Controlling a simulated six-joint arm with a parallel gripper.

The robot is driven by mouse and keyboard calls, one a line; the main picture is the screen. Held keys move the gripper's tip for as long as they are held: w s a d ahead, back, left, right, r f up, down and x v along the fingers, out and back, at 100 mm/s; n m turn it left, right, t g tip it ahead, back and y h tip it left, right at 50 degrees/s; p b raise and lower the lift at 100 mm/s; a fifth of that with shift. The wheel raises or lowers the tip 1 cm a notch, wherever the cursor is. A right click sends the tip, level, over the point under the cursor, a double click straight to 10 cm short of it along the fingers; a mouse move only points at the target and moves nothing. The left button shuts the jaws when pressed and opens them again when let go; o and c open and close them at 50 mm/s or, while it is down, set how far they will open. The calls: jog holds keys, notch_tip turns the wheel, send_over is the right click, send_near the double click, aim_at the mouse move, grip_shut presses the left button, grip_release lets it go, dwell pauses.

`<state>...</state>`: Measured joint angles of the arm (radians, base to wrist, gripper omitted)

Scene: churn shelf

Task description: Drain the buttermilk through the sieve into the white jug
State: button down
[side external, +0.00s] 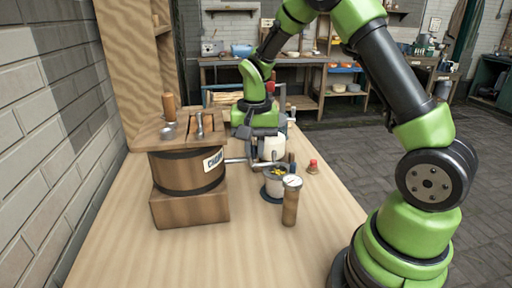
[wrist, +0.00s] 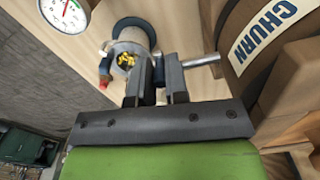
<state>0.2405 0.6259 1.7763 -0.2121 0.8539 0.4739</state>
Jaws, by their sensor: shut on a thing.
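The wooden churn (side external: 188,168) stands at the left, with a metal spout (side external: 242,160) out of its right side. A pale vessel (side external: 276,186), apparently the white jug, stands upright on a dark blue ring below the spout's end. Yellow bits (wrist: 126,60) lie in its mouth, apparently in the sieve; the sieve's rim is hard to make out. My gripper (wrist: 157,72) is beside the vessel and the spout's end. It is shut on a narrow dark blue handle (wrist: 160,74); I cannot tell whether this belongs to the sieve or the spout.
A cylinder with a white dial (side external: 291,198) stands in front of the vessel, its dial also in the wrist view (wrist: 62,12). A red-topped piece (side external: 313,166) is to the right. A pale rounded thing (side external: 272,147) is behind. The front of the bench (side external: 190,255) is clear.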

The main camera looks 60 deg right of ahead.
dwell(0.4)
jog(key=c, duration=1.1)
grip_release()
notch_tip(320, 180, up, 10)
jog(key=shift+f, duration=0.25)
jog(key=shift+r, duration=0.3)
